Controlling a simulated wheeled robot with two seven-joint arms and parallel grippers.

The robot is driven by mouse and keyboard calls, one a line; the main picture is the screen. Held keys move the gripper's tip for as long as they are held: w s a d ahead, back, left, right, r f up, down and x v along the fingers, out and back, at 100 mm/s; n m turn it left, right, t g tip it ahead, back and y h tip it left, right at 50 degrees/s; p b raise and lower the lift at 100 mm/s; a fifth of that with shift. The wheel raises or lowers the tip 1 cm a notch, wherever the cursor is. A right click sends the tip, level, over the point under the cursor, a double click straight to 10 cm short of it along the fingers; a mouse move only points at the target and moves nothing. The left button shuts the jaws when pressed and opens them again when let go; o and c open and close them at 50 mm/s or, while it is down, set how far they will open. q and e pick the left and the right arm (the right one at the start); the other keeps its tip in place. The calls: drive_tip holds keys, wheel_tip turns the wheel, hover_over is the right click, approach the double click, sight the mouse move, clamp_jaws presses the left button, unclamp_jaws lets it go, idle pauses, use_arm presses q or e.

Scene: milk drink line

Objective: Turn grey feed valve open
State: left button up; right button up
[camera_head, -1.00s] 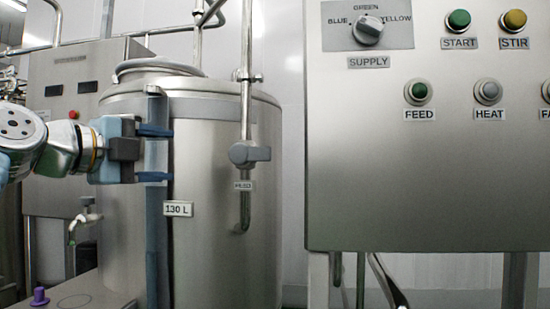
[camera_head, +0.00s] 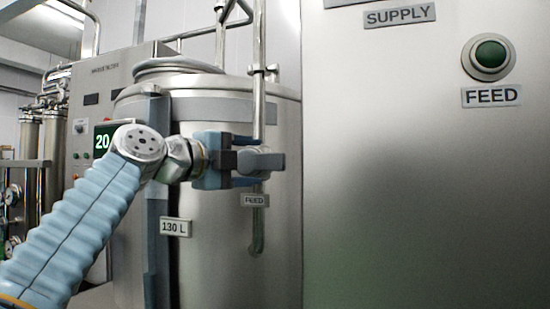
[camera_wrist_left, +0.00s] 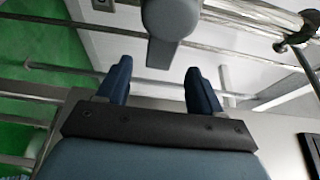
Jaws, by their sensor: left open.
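The grey feed valve (camera_head: 262,162) sits on the vertical pipe in front of the steel tank, above a small FEED label (camera_head: 254,200). Its lever points sideways to the right, across the pipe. My left gripper (camera_head: 238,160) is at the valve's left side, level with it. In the left wrist view the grey valve (camera_wrist_left: 168,30) is ahead of the open blue fingers (camera_wrist_left: 158,82), with its handle reaching down toward the gap between them. The fingers look empty. In the head view the gripper partly overlaps the valve, so contact cannot be told. My right gripper is not in view.
The steel tank (camera_head: 215,260) with a 130 L label stands behind my left arm. A large steel panel (camera_head: 420,200) with a green FEED button (camera_head: 489,57) is close on the right. Pipes and gauges are at the far left.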

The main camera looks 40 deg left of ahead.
sight(269, 161)
use_arm(q)
drive_tip(key=w+p, duration=0.1)
drive_tip(key=w, duration=0.2)
drive_tip(key=w+p, duration=0.1)
drive_tip(key=w, duration=0.2)
drive_tip(key=shift+d+r, duration=0.1)
drive_tip(key=shift+d, duration=0.1)
drive_tip(key=shift+w, duration=0.45)
drive_tip(key=shift+c, duration=0.3)
clamp_jaws()
